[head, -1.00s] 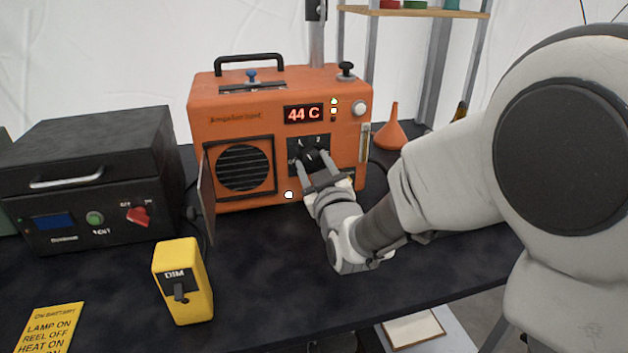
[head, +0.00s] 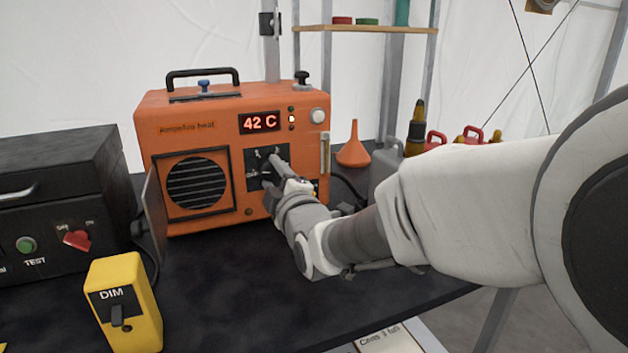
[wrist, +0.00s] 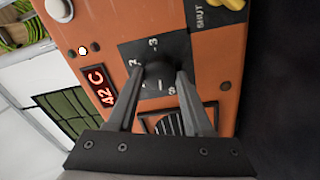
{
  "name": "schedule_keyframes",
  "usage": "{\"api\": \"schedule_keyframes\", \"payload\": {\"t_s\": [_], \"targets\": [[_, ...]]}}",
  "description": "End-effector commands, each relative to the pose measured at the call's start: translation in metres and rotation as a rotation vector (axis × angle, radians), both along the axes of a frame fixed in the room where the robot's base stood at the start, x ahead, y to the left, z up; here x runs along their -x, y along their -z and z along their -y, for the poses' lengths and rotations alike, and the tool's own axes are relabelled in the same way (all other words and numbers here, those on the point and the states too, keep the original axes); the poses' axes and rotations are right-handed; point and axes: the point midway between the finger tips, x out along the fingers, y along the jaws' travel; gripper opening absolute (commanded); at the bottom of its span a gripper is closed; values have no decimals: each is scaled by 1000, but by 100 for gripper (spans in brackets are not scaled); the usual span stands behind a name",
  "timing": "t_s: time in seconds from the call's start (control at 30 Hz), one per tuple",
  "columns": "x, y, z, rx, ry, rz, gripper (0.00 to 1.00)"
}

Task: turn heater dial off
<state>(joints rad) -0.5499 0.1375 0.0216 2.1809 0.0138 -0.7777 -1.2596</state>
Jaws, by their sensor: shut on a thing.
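The orange heater (head: 225,115) stands on the dark table, its red display (head: 260,122) reading 42 C. Its black dial (wrist: 158,73) sits on a dark square plate (wrist: 136,50) with numbers around it. My gripper (wrist: 161,76) is shut on the dial, one finger on each side of it in the wrist view. In the head view my gripper (head: 271,166) reaches the heater's front and mostly hides the dial. The fingers cover part of the markings, and I cannot tell which mark the dial points to.
A yellow DIM switch box (head: 128,305) stands at the front left. A black box with a red knob (head: 77,239) is at the left. The heater's open grille door (head: 154,215) juts forward. An orange funnel (head: 354,147) and a grey can (head: 386,166) stand to the right.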

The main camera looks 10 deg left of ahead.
Motion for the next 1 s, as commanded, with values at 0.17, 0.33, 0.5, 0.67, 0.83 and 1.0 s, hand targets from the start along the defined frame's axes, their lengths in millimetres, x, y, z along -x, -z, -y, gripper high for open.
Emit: {"api": "schedule_keyframes", "payload": {"t_s": [0.17,0.33,0.5,0.67,0.83,1.0], "targets": [[-1,-2,0,78,0,54,0],[-1,-3,0,128,0,85,0],[-1,-3,0,150,0,99,0],[-1,-3,0,155,0,103,0],[-1,-3,0,154,0,103,0],[-1,-3,0,154,0,103,66]]}}
